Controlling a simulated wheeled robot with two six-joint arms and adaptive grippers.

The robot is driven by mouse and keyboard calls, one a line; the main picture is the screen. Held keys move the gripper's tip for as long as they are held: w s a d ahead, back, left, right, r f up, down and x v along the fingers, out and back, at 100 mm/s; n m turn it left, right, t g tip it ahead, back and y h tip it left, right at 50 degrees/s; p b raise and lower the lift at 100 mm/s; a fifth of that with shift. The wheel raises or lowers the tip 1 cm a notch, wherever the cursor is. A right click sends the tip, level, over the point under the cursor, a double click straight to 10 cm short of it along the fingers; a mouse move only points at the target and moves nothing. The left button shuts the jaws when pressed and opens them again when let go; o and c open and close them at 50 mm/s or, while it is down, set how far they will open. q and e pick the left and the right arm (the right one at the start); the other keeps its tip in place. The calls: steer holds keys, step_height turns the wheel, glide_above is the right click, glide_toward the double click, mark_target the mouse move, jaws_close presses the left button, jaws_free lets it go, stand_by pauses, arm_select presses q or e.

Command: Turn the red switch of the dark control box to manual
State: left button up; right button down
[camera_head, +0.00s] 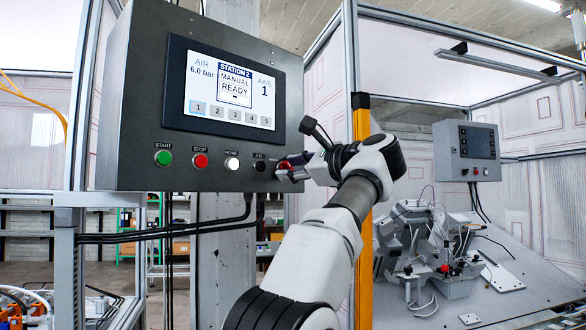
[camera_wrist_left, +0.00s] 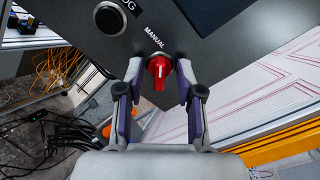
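The dark control box (camera_head: 218,120) hangs at the upper left in the head view, its screen (camera_head: 231,90) reading "STATION 2 MANUAL READY". The red switch (camera_head: 281,172) is at the right end of its button row, partly hidden by my left gripper (camera_head: 292,168). In the left wrist view the red switch (camera_wrist_left: 158,69) has a raised grip with a white mark. A "MANUAL" label (camera_wrist_left: 154,37) is printed beside it. My left gripper (camera_wrist_left: 158,70) has a finger on each side of the switch, with visible gaps. My right gripper is not in view.
Green (camera_head: 163,158), red (camera_head: 200,161), white (camera_head: 232,163) and black (camera_head: 259,165) buttons sit in a row left of the switch. A yellow-orange post (camera_head: 362,215) stands behind my arm. A smaller grey control box (camera_head: 466,151) is farther right.

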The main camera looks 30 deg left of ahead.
arm_select(q)
steer(key=v, duration=1.2)
